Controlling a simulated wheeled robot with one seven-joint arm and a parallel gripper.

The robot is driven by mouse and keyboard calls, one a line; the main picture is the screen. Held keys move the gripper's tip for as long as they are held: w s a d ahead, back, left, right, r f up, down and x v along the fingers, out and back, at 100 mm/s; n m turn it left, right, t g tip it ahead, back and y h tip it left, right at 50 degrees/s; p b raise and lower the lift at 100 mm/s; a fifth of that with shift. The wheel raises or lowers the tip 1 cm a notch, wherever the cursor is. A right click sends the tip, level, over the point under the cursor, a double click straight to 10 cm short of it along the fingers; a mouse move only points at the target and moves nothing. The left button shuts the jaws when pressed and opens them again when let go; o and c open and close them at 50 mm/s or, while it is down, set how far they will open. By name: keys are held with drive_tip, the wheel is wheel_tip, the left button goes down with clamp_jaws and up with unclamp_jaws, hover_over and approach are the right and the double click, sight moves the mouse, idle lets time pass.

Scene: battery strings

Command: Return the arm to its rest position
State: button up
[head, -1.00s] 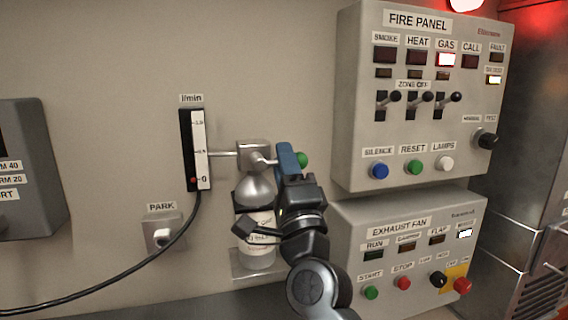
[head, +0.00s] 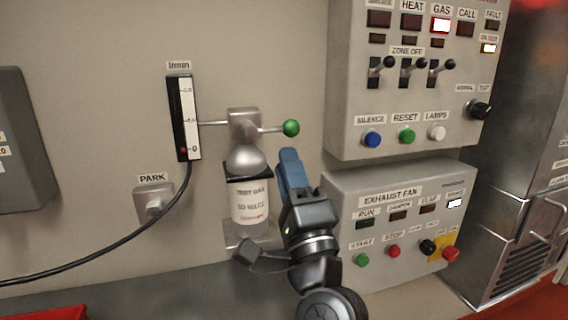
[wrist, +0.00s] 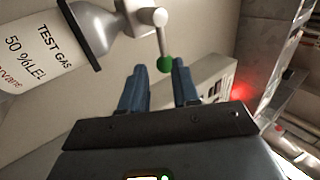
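My gripper (head: 290,170) is in front of the wall, to the right of the test gas cylinder (head: 250,203) and below the green valve knob (head: 291,128). In the wrist view my gripper's two blue fingers (wrist: 160,85) stand apart with nothing between them. The green knob (wrist: 165,63) lies just beyond the fingertips there, apart from them. The cylinder (wrist: 45,45) shows at the upper left of the wrist view. My arm reaches up from the bottom of the head view.
The exhaust fan box (head: 400,215) is close to the right of my gripper. The fire panel (head: 345,80) is above it, with its gas lamp (head: 440,26) lit. A flow meter (head: 183,118) and a black hose (head: 120,245) are at left.

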drive_tip(key=s+d+f+n+g+h, duration=0.2)
drive_tip(key=s+d+f+n, duration=0.2)
drive_tip(key=s+d+f, duration=0.5)
drive_tip(key=s+d+f+n+g+h, duration=0.15)
drive_tip(key=s+d+f+n, duration=0.35)
drive_tip(key=s+f, duration=0.7)
drive_tip(key=s+d+n+g+h, duration=0.1)
drive_tip(key=s+d+n+g, duration=0.1)
drive_tip(key=s, duration=1)
drive_tip(key=s+d+n+g+h, duration=0.2)
drive_tip(key=s+d+n+g, duration=0.1)
drive_tip(key=s, duration=0.9)
drive_tip(key=shift+s+d+f+n, duration=0.35)
drive_tip(key=shift+n, duration=0.15)
drive_tip(key=shift+g, duration=0.25)
